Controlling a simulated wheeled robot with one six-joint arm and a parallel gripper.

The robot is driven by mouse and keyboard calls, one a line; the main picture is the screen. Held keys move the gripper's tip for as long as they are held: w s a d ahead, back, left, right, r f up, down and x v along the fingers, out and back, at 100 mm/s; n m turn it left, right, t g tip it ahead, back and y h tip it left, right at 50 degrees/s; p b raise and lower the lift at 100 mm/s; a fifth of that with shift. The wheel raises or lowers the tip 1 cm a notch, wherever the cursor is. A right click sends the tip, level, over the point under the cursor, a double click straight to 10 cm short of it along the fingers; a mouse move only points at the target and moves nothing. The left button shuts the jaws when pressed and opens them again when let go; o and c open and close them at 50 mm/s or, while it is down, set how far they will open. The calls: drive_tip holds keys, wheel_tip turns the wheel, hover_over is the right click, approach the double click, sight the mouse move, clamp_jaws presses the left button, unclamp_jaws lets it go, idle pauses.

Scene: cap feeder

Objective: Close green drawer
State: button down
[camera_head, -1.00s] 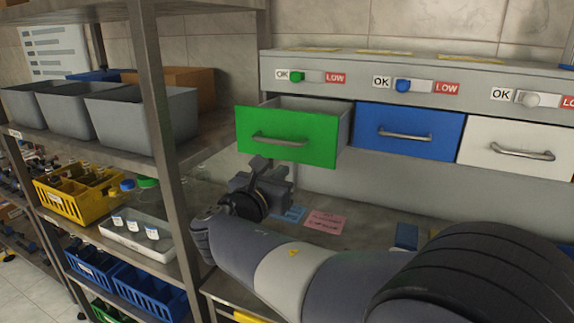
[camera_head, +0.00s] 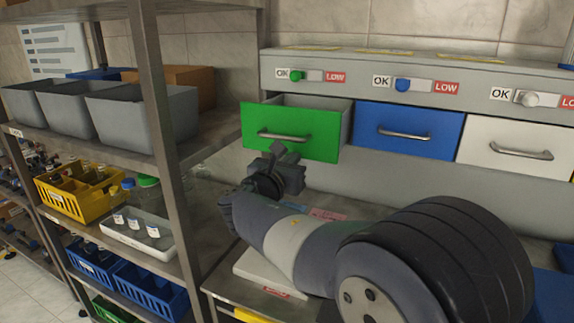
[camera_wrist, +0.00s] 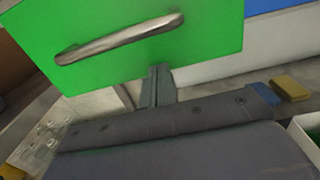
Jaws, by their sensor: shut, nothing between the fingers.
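The green drawer (camera_head: 291,132) stands pulled out of the grey cabinet, with its inside partly showing behind the front. Its metal handle (camera_head: 285,136) runs across the front. In the wrist view the green front (camera_wrist: 190,42) and its handle (camera_wrist: 118,40) fill the upper part. My gripper (camera_head: 276,150) is shut and empty, at the lower edge of the green front. In the wrist view the closed fingers (camera_wrist: 157,72) point up at the lower edge of the front, below the handle. I cannot tell whether they touch it.
The blue drawer (camera_head: 408,133) and white drawer (camera_head: 516,148) sit to the right, flush with the cabinet (camera_head: 440,66). A metal shelf post (camera_head: 165,130) stands close left of my arm. A yellow bin (camera_head: 75,203) and white tray (camera_head: 125,237) lie on the shelf.

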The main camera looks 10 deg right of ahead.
drive_tip(key=p+x, duration=0.1)
drive_tip(key=x, duration=1.1)
drive_tip(key=shift+w+d, duration=0.15)
drive_tip(key=shift+w, duration=0.05)
drive_tip(key=shift+w+d, duration=0.1)
drive_tip(key=shift+w, duration=0.1)
drive_tip(key=shift+r, duration=0.25)
drive_tip(key=shift+s, duration=0.1)
